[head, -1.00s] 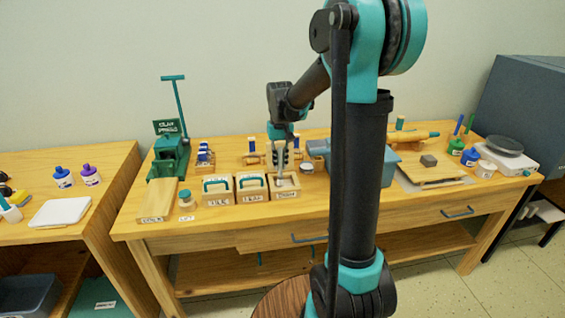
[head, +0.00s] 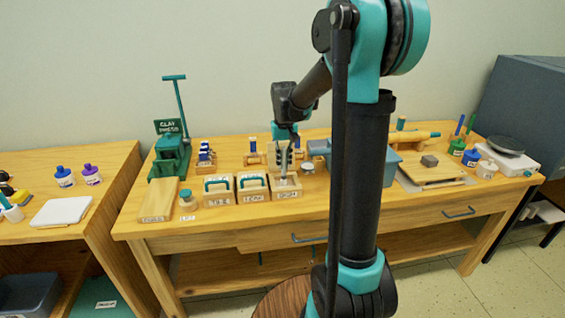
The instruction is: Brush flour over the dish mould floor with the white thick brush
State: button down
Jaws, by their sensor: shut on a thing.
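The open wooden mould labelled DISH (head: 287,195) stands on the wooden workbench, at the right end of a row of moulds. My gripper (head: 284,166) points down over it, shut on a pale brush (head: 284,181). The brush's lower end is inside the dish mould's opening. I cannot tell whether the bristles touch the floor. Part of the brush is hidden by my fingers, and no flour can be made out at this size.
The tile mould (head: 218,200) and another lidded mould (head: 252,198) stand close on the left. A green clay press (head: 170,155) is further left. A board (head: 432,174) lies further right.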

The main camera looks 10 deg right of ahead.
jog(key=shift+d, duration=0.4)
jog(key=shift+d, duration=0.45)
jog(key=shift+r, duration=0.7)
notch_tip(320, 180, up, 8)
dwell(0.9)
jog(key=shift+s, duration=0.15)
dwell(0.4)
